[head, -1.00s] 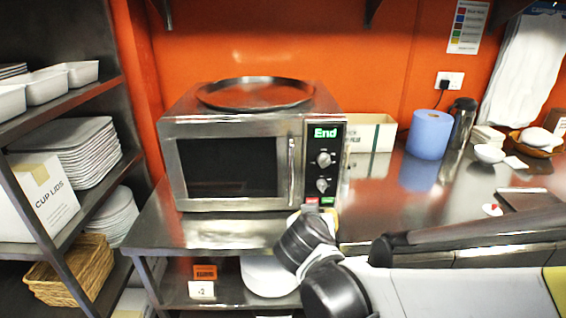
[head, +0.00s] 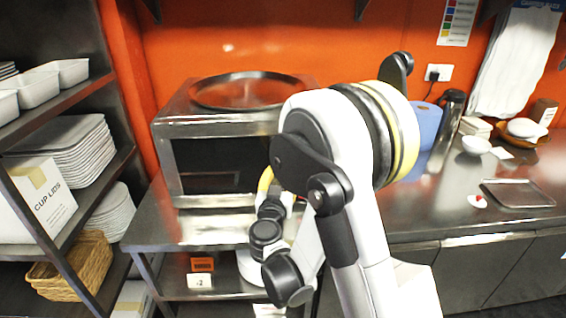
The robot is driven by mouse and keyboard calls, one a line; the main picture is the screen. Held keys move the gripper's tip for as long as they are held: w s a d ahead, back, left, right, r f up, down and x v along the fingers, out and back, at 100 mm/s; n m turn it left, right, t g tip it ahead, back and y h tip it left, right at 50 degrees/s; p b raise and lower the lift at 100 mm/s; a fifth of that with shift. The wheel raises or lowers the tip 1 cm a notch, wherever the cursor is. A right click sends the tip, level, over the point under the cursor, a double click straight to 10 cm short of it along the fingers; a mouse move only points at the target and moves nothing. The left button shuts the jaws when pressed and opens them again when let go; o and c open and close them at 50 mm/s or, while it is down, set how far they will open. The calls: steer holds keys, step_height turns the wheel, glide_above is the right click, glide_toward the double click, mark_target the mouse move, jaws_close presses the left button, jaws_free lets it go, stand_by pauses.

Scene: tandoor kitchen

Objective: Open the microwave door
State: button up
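The steel microwave (head: 215,127) stands on the steel counter left of centre, its front towards me. The left part of its door, with the dark window (head: 210,160), shows and sits flush with the front, so the door looks shut. My white arm, with black joints and a yellow band, crosses in front of the microwave's right part. It hides the door handle and the control panel. I cannot make out my gripper's fingers, or whether they touch the handle.
A round dark tray (head: 245,90) lies on the microwave. A shelf unit with white dishes, a box (head: 38,200) and a wicker basket (head: 75,262) stands at the left. On the counter right are a blue roll (head: 424,125), a flask (head: 447,122) and a small tray (head: 518,193).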

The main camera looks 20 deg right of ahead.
steer(key=x, duration=0.3)
steer(key=shift+w+d, duration=0.15)
steer(key=shift+w, duration=0.1)
jaws_close()
steer(key=shift+f, duration=0.1)
